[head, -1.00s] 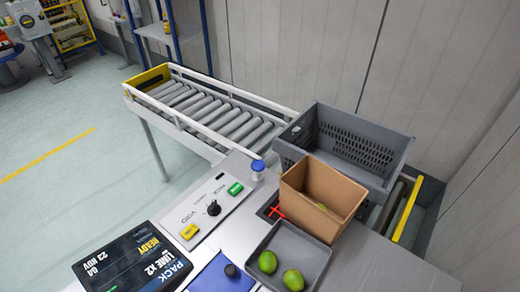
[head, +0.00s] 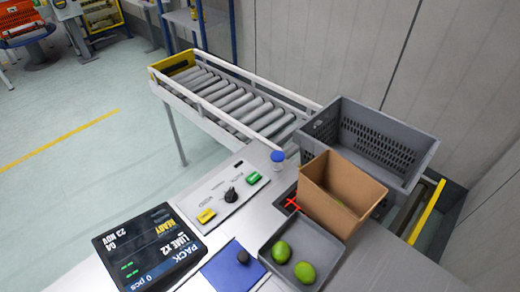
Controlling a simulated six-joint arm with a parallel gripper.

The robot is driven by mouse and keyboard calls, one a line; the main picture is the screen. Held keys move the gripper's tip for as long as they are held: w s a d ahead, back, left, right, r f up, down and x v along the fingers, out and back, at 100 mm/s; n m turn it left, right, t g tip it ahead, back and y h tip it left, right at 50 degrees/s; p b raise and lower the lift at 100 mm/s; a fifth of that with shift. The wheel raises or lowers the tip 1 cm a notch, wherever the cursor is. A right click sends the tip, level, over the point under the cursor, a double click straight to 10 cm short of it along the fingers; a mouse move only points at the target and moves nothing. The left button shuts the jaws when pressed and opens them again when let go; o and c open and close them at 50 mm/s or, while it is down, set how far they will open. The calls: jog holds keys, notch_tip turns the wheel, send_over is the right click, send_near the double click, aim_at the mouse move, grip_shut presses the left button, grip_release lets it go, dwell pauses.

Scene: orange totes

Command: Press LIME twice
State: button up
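The dark display (head: 150,248) at the lower left shows rotated text that includes PACK, LIME X2, READY, 23 NOV and 0 pcs. A light control panel (head: 215,212) beside it carries a yellow button (head: 206,215), a black knob (head: 231,195) and a green button (head: 254,178). The panel's labels are small; I cannot read LIME on any button. Two green limes (head: 281,252) (head: 305,272) lie in a grey tray (head: 325,239) at the bottom. My gripper is not in view.
A blue pad (head: 222,270) with a dark knob (head: 243,257) lies left of the tray. A blue-topped item (head: 277,156) stands beyond the panel. An open cardboard box (head: 323,205), a red cross-shaped thing (head: 292,204) and a grey crate (head: 408,152) are right. A roller conveyor (head: 235,100) runs behind.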

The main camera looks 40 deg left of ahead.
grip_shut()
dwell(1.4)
